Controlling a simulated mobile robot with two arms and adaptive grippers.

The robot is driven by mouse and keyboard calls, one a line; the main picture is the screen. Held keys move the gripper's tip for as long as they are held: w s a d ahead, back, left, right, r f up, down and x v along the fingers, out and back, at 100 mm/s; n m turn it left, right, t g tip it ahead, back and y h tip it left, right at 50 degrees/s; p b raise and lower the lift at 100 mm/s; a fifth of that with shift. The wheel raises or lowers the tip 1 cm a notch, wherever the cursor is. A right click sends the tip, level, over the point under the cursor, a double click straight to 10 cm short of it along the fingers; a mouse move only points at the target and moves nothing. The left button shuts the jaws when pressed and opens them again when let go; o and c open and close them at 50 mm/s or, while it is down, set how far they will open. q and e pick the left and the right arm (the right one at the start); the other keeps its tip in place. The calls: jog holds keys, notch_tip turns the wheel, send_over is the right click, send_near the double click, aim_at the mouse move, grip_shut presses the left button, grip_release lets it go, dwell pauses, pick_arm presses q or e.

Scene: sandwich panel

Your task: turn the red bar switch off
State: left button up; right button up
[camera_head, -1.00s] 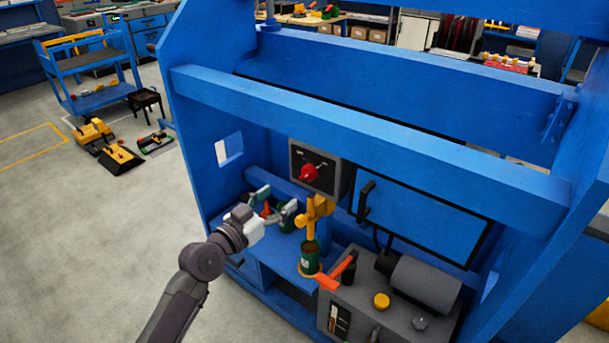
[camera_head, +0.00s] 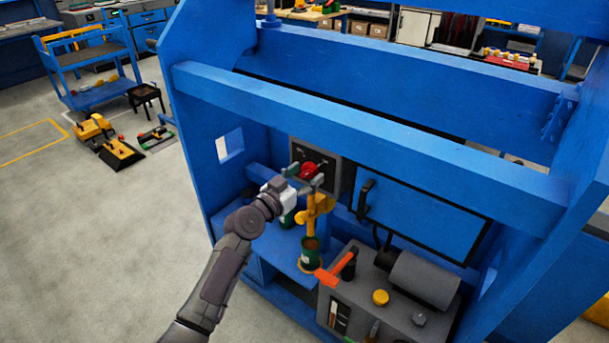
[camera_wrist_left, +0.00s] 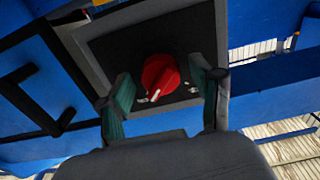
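The red switch (camera_head: 309,170) is a round red knob on the dark face of a grey box (camera_head: 340,181) inside the blue panel frame. In the left wrist view the red switch (camera_wrist_left: 159,76) shows a pale pointer mark toward the picture's lower edge, with small white marks on the plate beside it. My left gripper (camera_head: 305,175) is in front of the box, its fingers open on either side of the knob. In the left wrist view a gap shows between the knob and each green-padded finger. My right gripper is not in view.
A blue door with a black handle (camera_head: 364,201) is right of the switch box. Below are a yellow fixture (camera_head: 316,209), a green cylinder (camera_head: 310,254), an orange-red lever (camera_head: 333,274) and a grey machine (camera_head: 426,282). A blue crossbeam (camera_head: 380,142) runs above.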

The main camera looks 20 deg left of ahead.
pick_arm(q)
jog(key=c, duration=0.8)
jog(key=shift+c, duration=0.6)
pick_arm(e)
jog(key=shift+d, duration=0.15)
pick_arm(q)
jog(key=shift+n, duration=0.4)
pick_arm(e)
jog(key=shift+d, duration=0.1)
pick_arm(q)
jog(key=n, duration=0.3)
jog(key=shift+n, duration=0.4)
jog(key=n, duration=0.4)
jog(key=shift+d+n+p, duration=0.1)
jog(key=shift+n+p, duration=0.2)
jog(key=shift+p, duration=0.1)
jog(key=n+p, duration=0.1)
jog(key=n, duration=0.4)
jog(key=shift+r, duration=0.1)
jog(key=shift+n+p, duration=0.5)
jog(key=shift+n, duration=1.4)
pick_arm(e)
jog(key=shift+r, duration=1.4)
